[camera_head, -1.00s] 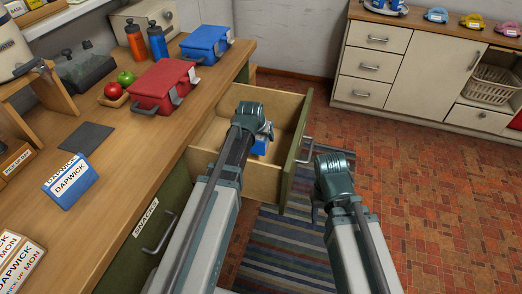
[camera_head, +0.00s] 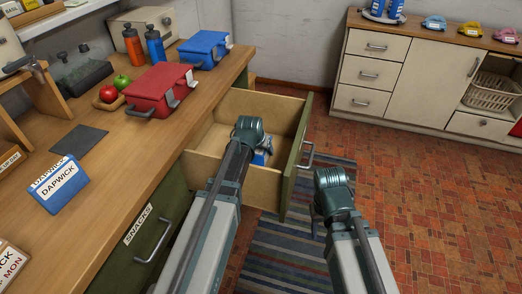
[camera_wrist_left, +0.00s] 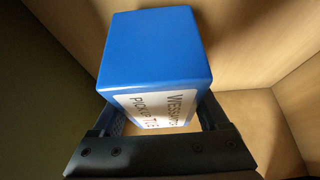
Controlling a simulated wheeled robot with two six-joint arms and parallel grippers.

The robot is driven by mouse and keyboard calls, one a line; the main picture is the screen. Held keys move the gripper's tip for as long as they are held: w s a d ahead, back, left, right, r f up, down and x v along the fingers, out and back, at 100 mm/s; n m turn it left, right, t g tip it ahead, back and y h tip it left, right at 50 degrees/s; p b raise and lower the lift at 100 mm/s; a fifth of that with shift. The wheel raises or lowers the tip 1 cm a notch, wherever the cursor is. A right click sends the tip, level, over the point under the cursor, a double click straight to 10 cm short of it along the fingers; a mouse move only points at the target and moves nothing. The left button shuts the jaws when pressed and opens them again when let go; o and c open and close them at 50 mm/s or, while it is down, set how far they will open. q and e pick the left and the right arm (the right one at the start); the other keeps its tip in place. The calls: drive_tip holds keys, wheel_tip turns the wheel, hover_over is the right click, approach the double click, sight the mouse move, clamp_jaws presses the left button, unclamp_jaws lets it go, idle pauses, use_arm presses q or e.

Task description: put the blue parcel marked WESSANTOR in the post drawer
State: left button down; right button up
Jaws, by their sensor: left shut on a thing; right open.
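The blue parcel (camera_wrist_left: 155,50) carries a white label reading WESS… and PICK UP, partly cut off. My left gripper (camera_wrist_left: 163,115) is shut on it, one finger on each side. In the head view the parcel (camera_head: 262,156) is down inside the open drawer (camera_head: 230,176), mostly hidden by my left wrist. Pale wooden drawer walls surround it in the left wrist view; I cannot tell whether it touches the bottom. The drawer has a green front, and its label is not visible. My right gripper (camera_head: 315,222) is open and empty, right of the drawer front.
A shut drawer marked SNACKS (camera_head: 150,238) is nearer along the counter. On the counter are a blue DAPWICK parcel (camera_head: 60,188), a red box (camera_head: 160,90), a blue box (camera_head: 205,50) and bottles (camera_head: 155,48). A striped rug (camera_head: 285,255) lies on the open brick floor.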

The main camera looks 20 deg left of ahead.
sight(256, 153)
use_arm(q)
drive_tip(key=shift+f+b, duration=0.4)
drive_tip(key=shift+f, duration=0.1)
unclamp_jaws()
drive_tip(key=shift+r, duration=0.15)
drive_tip(key=shift+r+p, duration=0.8)
drive_tip(key=shift+p, duration=0.15)
drive_tip(key=p+v, duration=1)
drive_tip(key=v, duration=0.1)
drive_tip(key=shift+s+r, duration=0.2)
drive_tip(key=shift+s, duration=0.05)
